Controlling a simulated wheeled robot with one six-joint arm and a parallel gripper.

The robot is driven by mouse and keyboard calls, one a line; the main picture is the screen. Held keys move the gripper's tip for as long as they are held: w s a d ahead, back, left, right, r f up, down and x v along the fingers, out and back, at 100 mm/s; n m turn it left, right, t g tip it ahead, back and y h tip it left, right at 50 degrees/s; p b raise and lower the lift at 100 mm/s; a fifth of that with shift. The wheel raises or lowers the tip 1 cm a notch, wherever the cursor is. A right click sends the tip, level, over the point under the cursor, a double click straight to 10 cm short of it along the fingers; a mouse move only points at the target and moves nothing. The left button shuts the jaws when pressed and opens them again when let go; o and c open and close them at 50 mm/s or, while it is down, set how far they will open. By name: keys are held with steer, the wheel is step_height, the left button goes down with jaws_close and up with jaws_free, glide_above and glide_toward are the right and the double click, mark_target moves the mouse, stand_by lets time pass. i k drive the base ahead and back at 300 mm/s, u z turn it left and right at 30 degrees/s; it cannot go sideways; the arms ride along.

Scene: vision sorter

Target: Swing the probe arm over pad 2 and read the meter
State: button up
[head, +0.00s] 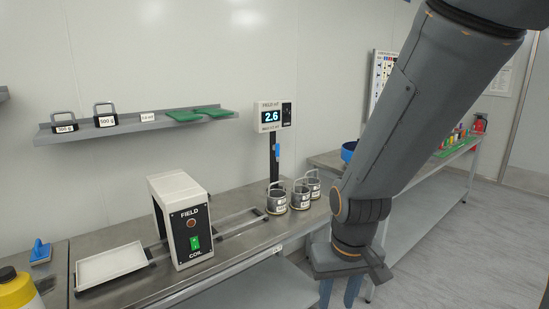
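The meter (271,116) is a white box on a dark post behind the bench. It is headed FIELD mT and its display reads 2.6. A blue piece (277,152) sits on the post below it; I cannot tell whether this is part of the probe arm. I cannot make out pad 2 or any pad numbers. My gripper (338,297) points down at the bottom of the head view, in front of the bench and right of the coil box. Its two blue fingers are apart with nothing seen between them; their tips are near or past the frame edge.
A white FIELD COIL box (180,220) with a green switch straddles a rail on the bench (232,262). Several handled pots (276,202) stand right of it. A white tray (110,266) and a yellow bottle (16,290) are at left. A wall shelf (140,126) holds weights.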

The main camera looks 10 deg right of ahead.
mark_target(277, 154)
steer(key=z, duration=1.4)
steer(key=i, duration=1.25)
steer(key=u, duration=0.95)
steer(key=i, duration=0.5)
steer(key=u, duration=0.4)
